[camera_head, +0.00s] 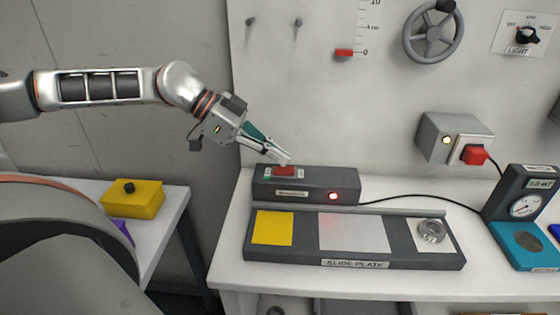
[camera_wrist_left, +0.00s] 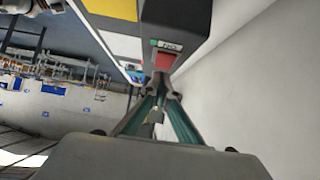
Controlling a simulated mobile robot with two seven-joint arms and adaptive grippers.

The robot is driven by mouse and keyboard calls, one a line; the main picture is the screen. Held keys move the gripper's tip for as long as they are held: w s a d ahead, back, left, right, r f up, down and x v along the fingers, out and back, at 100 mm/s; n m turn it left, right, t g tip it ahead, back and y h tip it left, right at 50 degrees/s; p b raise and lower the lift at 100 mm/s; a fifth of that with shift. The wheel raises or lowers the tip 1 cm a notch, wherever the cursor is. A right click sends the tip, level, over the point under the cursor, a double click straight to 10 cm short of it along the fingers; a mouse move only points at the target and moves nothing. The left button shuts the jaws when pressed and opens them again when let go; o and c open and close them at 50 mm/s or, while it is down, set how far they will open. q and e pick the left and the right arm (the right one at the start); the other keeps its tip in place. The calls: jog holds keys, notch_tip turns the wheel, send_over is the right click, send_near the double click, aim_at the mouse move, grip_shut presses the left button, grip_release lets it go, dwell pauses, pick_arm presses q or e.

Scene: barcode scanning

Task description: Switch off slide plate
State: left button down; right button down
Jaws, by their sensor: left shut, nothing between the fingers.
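The slide plate (camera_head: 395,262) lies on the white bench, with a yellow square, a pale middle square and a white square on top. A dark control box (camera_head: 346,183) stands behind its left part. A red switch (camera_head: 283,171) is on the box's top, with a small green mark beside it; the red switch also shows in the left wrist view (camera_wrist_left: 166,61). A red light (camera_head: 333,196) glows on the box's front. My left gripper (camera_head: 287,160) is shut and empty, its fingertips right at the red switch. Whether they touch it I cannot tell. My right gripper is not in view.
A metal ring-shaped part (camera_head: 431,231) sits on the plate's white square. A black cable runs right from the box to a gauge stand (camera_head: 521,205). A yellow box (camera_head: 132,200) stands on the left table.

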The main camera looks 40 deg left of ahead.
pick_arm(q)
jog(key=shift+d+f, duration=0.1)
jog(key=shift+f, duration=0.4)
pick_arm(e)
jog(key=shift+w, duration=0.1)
pick_arm(q)
jog(key=shift+f+b, duration=0.4)
jog(key=shift+f, duration=0.1)
jog(key=shift+w+d+r, duration=0.1)
jog(key=shift+d+r, duration=0.1)
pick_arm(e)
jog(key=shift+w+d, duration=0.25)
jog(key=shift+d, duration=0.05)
